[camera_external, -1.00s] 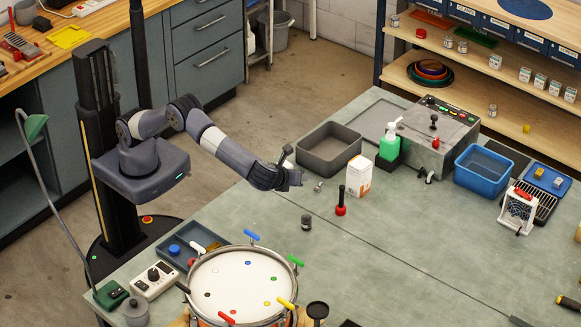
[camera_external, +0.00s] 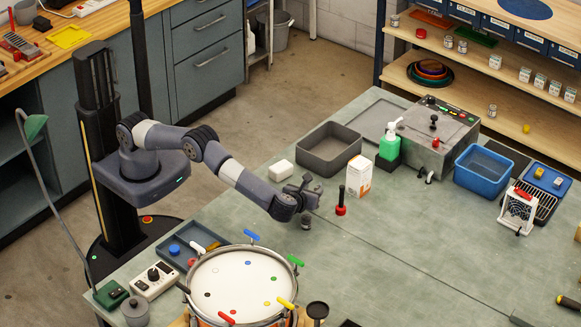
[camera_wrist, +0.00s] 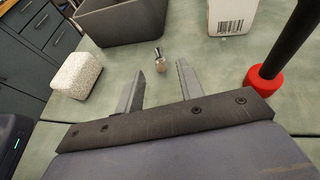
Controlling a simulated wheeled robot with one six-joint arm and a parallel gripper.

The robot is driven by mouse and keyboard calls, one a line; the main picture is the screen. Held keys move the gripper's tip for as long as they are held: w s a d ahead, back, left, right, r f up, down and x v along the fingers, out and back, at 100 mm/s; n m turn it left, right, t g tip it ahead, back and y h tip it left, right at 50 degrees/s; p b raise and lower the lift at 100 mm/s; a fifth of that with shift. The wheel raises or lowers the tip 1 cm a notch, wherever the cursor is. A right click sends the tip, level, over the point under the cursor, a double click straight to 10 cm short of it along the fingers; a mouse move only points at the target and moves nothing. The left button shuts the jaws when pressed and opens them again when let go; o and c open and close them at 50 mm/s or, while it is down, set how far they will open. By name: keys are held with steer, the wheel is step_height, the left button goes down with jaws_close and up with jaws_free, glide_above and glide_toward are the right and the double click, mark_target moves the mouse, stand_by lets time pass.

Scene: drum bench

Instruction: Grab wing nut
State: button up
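A small shiny metal piece (camera_wrist: 159,60), which I take for the wing nut, stands on the bench in the wrist view. It is too small to make out wings clearly. My gripper (camera_wrist: 160,72) is open, and the piece lies just beyond the fingertips, roughly centred between them and apart from both. In the external view my gripper (camera_external: 306,188) hangs low over the bench, right of the white block (camera_external: 281,170). The metal piece is not clearly visible there, probably hidden by the gripper.
A grey bin (camera_external: 329,148) stands behind my gripper. A white carton (camera_external: 358,176) and a black-handled tool with a red base (camera_external: 341,209) stand to the right. The drum (camera_external: 240,275) is nearer the camera.

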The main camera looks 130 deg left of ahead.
mark_target(317, 187)
steer(key=shift+x, duration=2.7)
steer(key=shift+s+r, duration=0.1)
steer(key=shift+c, duration=0.6)
jaws_close()
